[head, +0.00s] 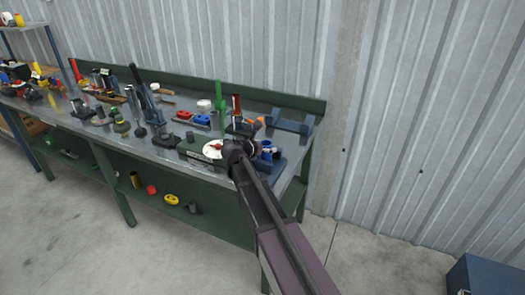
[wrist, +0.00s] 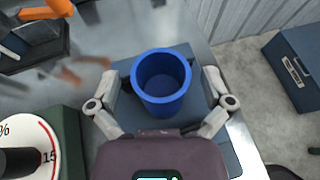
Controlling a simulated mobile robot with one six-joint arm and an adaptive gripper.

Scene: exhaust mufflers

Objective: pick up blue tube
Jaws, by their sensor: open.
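The blue tube (wrist: 161,82) stands upright in the wrist view, its open top facing the camera, on a dark blue-grey flat base (wrist: 190,62). My gripper (wrist: 160,84) is open, with one finger on the left and one on the right of the tube. The tube lies between the fingers; I cannot tell whether either touches it. In the head view a small part of the blue tube (head: 267,148) shows beside my gripper (head: 255,147), at the right end of the bench; my arm hides much of that spot.
The metal bench (head: 172,155) is crowded with tools and parts to the left. A green device with a white dial (wrist: 30,145) sits close at left. An orange-handled tool (wrist: 48,10) lies at upper left. A blue box (head: 485,277) stands on the floor at right.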

